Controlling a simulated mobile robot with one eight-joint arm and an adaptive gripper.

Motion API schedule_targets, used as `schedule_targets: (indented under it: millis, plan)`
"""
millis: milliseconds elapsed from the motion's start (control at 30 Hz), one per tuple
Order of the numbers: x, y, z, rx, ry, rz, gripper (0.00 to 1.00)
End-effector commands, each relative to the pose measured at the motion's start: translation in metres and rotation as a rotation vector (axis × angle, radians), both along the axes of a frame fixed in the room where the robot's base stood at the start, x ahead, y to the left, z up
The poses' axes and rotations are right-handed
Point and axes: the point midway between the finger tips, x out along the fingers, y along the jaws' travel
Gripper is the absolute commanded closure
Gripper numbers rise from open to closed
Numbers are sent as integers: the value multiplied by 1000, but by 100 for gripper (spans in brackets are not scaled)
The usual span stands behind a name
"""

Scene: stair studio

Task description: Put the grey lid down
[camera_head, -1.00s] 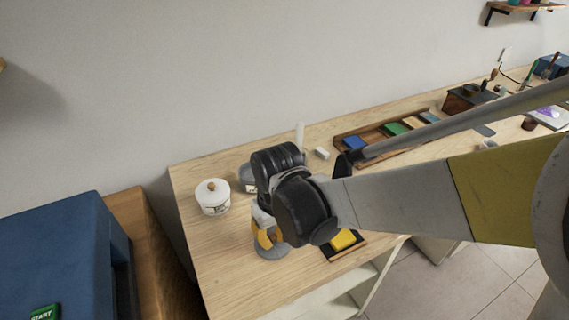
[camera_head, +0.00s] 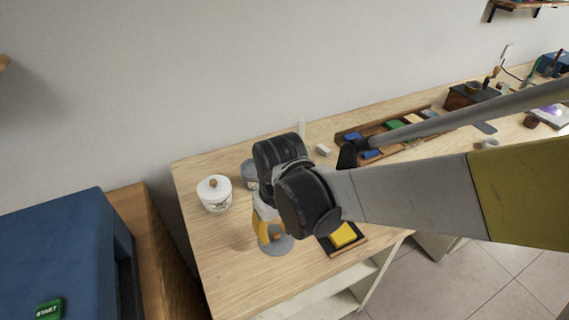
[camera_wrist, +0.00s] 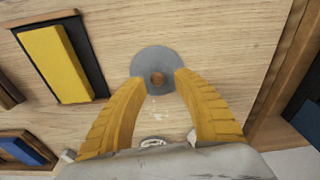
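The grey lid (camera_head: 283,247) is a round disc with a brown knob, lying flat on the wooden table near its front edge. In the wrist view the lid (camera_wrist: 158,59) shows whole in outline except where my yellow fingertips reach its near rim. My gripper (camera_wrist: 161,82) is open, with a fingertip on each side of the knob and a gap to it on both sides. In the head view my gripper (camera_head: 266,232) is just above and beside the lid, and my wrist hides part of the fingers. A grey pot (camera_head: 249,174) stands behind my wrist, partly hidden.
A dark tray (camera_head: 359,247) with a yellow block (camera_head: 343,234) lies close to the right of the lid. A wooden tray (camera_head: 345,134) of coloured blocks is farther back. The table's left front is clear.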

Motion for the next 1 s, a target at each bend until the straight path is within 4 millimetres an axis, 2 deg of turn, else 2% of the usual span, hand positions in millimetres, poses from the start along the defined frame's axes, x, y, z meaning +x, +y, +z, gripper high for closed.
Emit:
schedule_targets:
  millis: [33,100,300,433,667,767,867,1000]
  plan:
    - [-1,-1,17,0,0,0,65]
    - [-3,-2,34,0,0,0,65]
    - [-7,-5,74,0,0,0,65]
    - [-8,-6,89,0,0,0,65]
    - [-8,-13,98,6,-8,-15,65]
    - [-6,-39,108,28,-45,-73,65]
    - [-6,-84,125,64,-116,-177,65]
    - [-16,-155,144,114,-247,-351,65]
